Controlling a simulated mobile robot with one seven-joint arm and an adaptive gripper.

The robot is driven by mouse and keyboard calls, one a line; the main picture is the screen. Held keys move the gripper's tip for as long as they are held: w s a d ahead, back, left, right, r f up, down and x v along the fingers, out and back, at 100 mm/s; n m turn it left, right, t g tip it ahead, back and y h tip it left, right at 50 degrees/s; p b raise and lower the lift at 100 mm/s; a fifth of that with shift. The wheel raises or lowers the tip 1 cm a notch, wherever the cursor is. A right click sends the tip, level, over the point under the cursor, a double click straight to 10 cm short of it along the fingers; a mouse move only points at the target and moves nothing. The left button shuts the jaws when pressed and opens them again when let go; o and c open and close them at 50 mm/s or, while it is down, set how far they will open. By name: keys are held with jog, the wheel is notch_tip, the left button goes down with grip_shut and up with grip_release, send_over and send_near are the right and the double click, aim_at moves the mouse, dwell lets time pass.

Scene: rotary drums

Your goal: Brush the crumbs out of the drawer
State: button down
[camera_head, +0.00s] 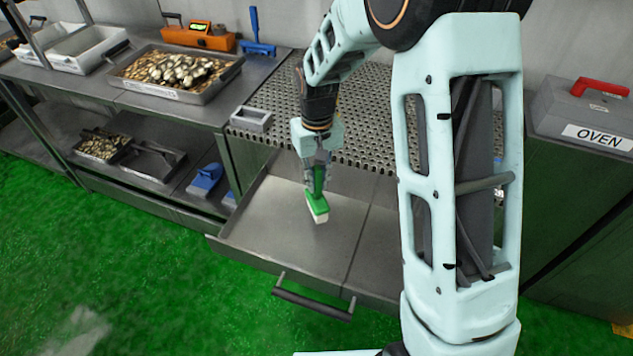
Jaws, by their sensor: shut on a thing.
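A metal drawer (270,230) is pulled open below a perforated worktop, with a dark bar handle (312,303) on its front. My gripper (318,172) points down over the drawer and is shut on the handle of a green brush (317,203). The brush's pale bristles face down, at or just above the drawer floor; I cannot tell whether they touch. No crumbs can be made out on the visible floor at this size. My arm hides the drawer's right part.
A small grey tray (251,118) stands on the perforated worktop (375,100). A tray of shells or nuts (176,72) sits on the left bench. Blue scoops (205,180) lie on the lower shelf. A grey box marked OVEN (590,110) stands right. Green floor is clear in front.

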jog(key=shift+r+p, duration=0.65)
jog(key=shift+r, duration=0.6)
